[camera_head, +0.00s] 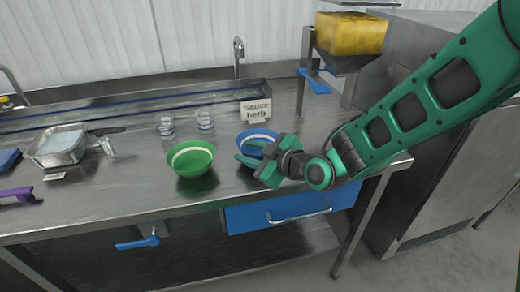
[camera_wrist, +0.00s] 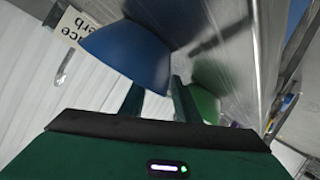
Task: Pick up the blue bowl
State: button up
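The blue bowl (camera_head: 258,137) stands upright on the steel counter, right of a green bowl (camera_head: 191,158). My gripper (camera_head: 258,162) is at its near right side, covering part of it in the head view. In the wrist view the blue bowl (camera_wrist: 133,52) lies just past the fingertips, and its lower edge reaches into the gap between them. The two fingers (camera_wrist: 160,97) are apart, with one overlapping the bowl's outline. Whether a finger touches the bowl cannot be told.
A white lettered sign (camera_head: 255,111) stands behind the blue bowl. Small clear cups (camera_head: 205,121) stand behind the green bowl. A metal tray (camera_head: 62,146) and a purple-handled tool (camera_head: 16,194) are at the left. A dispenser with yellow contents (camera_head: 350,34) stands at the back right.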

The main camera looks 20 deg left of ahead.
grip_shut()
jog(key=shift+r, duration=0.15)
